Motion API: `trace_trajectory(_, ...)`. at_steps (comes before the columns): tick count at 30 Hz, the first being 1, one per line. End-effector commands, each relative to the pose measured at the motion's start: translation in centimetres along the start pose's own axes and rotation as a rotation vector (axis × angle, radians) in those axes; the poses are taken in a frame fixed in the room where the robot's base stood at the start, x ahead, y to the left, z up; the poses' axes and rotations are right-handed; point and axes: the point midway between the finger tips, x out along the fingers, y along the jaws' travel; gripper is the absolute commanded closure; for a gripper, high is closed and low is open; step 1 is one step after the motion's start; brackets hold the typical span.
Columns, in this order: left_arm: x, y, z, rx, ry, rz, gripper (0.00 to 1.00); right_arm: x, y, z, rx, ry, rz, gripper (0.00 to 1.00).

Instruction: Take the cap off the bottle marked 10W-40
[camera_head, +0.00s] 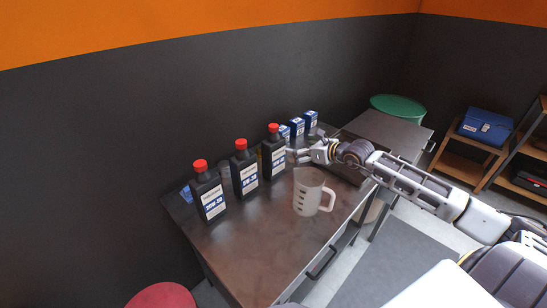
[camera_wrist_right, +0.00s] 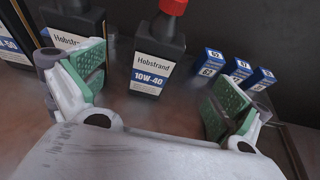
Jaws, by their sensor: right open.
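The bottle marked 10W-40 is black with a white and blue label; in the wrist view its body (camera_wrist_right: 158,65) stands upright between my open fingers, some way beyond them. Its red cap (camera_wrist_right: 173,6) is on, cut by the top edge of the wrist view. In the head view it appears to be the rightmost bottle (camera_head: 272,157) of a row of three, with its red cap (camera_head: 273,127) on. My right gripper (camera_head: 292,156) is open and empty, close to the right side of that bottle; it also shows in the wrist view (camera_wrist_right: 155,95). My left gripper is out of view.
Two similar red-capped bottles (camera_head: 243,170) (camera_head: 208,192) stand to the left on the table (camera_head: 245,255). A clear measuring jug (camera_head: 308,192) stands in front. Small blue and white boxes (camera_head: 297,127) stand behind, near the dark wall. The table's front left is clear.

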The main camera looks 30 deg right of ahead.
Motion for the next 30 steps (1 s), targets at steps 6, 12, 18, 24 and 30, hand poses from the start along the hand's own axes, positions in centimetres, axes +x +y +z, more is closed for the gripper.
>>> trace_trajectory(6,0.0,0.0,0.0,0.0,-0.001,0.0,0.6,0.0,0.0,-0.3,0.009,0.014,0.0,0.0)
trace_trajectory(12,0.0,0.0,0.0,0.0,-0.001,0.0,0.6,0.0,0.0,-0.3,0.009,0.013,0.0,0.0)
trace_trajectory(18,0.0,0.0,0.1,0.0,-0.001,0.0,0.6,0.2,-0.1,-0.2,0.01,0.012,-0.001,0.0)
trace_trajectory(24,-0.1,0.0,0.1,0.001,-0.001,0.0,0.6,0.9,-0.1,-0.2,0.011,0.011,-0.002,0.0)
trace_trajectory(30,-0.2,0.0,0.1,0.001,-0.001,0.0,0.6,1.7,-0.1,-0.3,0.012,0.011,-0.001,0.0)
